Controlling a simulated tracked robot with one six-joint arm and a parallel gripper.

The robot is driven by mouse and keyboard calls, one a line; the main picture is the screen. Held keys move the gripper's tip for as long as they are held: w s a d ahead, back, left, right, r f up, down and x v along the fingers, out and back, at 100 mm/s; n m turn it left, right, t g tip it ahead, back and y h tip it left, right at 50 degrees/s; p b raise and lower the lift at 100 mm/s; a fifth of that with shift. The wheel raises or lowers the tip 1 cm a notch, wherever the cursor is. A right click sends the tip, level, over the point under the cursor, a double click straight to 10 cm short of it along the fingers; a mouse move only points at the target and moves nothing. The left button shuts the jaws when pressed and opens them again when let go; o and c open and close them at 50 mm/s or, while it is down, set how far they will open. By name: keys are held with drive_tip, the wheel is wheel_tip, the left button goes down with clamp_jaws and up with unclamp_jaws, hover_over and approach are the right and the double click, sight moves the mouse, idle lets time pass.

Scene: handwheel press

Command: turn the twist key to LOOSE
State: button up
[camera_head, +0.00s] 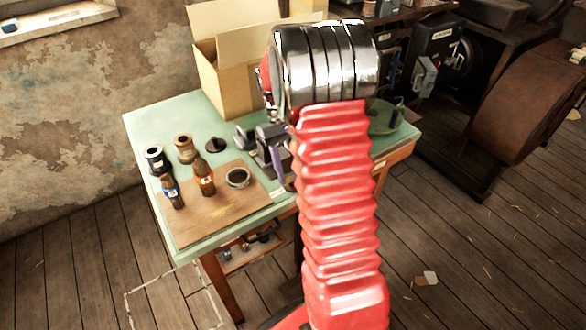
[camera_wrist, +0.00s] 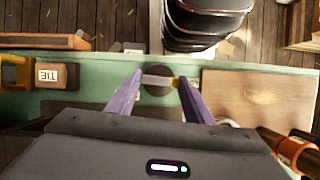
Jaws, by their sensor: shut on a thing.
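The twist key (camera_wrist: 157,81) shows in the wrist view as a pale grey bar across a dark round base, at the edge of the green bench top. A small yellow patch is at its right end. My gripper (camera_wrist: 160,84) has its two purple fingers on either side of the bar, shut on its ends. In the head view a purple finger of my gripper (camera_head: 278,168) points down at the bench's front edge; the key cannot be made out there. A small white label lies beyond the key in the wrist view, but its lettering is not legible.
The green bench (camera_head: 150,130) holds a wooden board (camera_head: 215,220) with bottles and a dark ring, two spools (camera_head: 184,148), and an open cardboard box (camera_head: 222,80). Dark machinery stands at the right.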

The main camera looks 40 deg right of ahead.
drive_tip(key=shift+n, duration=0.6)
drive_tip(key=o, duration=1)
drive_tip(key=shift+o, duration=0.2)
drive_tip(key=shift+r, duration=0.1)
drive_tip(key=v, duration=1.3)
drive_tip(key=shift+w+a+r, duration=0.15)
drive_tip(key=shift+a+r, duration=0.15)
